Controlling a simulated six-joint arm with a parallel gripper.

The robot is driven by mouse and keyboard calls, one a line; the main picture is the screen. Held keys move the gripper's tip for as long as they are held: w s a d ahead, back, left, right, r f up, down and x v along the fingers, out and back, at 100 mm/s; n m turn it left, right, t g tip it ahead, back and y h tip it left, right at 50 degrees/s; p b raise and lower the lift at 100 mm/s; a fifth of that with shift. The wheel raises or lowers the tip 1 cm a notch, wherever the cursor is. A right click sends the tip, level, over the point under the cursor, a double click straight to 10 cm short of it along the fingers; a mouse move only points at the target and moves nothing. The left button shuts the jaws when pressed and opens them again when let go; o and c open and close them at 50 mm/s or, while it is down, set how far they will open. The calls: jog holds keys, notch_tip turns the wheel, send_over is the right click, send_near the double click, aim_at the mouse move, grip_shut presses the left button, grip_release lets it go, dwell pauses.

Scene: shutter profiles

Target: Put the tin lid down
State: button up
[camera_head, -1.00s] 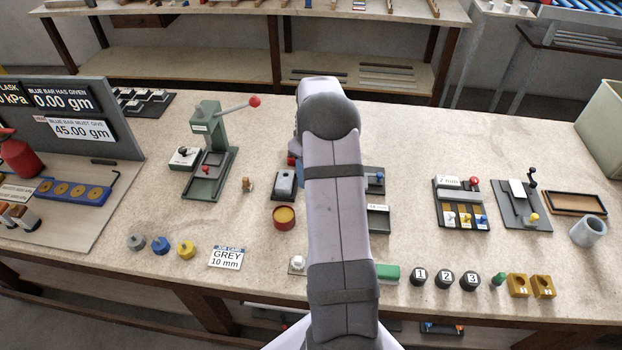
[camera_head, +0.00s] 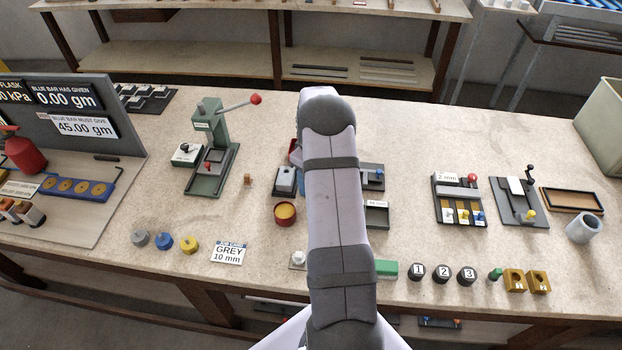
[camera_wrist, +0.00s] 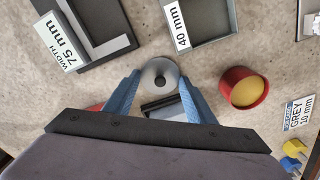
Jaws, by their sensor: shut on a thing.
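My gripper (camera_wrist: 159,78) has its two blue fingers on either side of a round grey disc with a dark centre, which looks like the tin lid (camera_wrist: 149,71). The disc lies between the fingertips in the wrist view. Its height above the bench is hard to tell. The red tin (camera_wrist: 228,95), open with a yellow inside, stands to the right of the fingers in the wrist view. It also shows left of my arm in the head view (camera_head: 285,222).
A grey block fixture (camera_head: 285,181) stands behind the tin. A green press (camera_head: 205,150) is to the left. The job card (camera_head: 229,252) and several coloured knobs lie front left. A 40 mm tray (camera_wrist: 225,30) and a 75 mm frame (camera_wrist: 75,58) lie nearby. Bench between press and card is mostly clear.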

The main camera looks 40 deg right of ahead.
jog(key=shift+f, duration=0.15)
jog(key=o, duration=1)
notch_tip(320, 180, up, 12)
jog(key=b, duration=0.4)
jog(key=shift+r, duration=0.2)
jog(key=shift+a, duration=0.15)
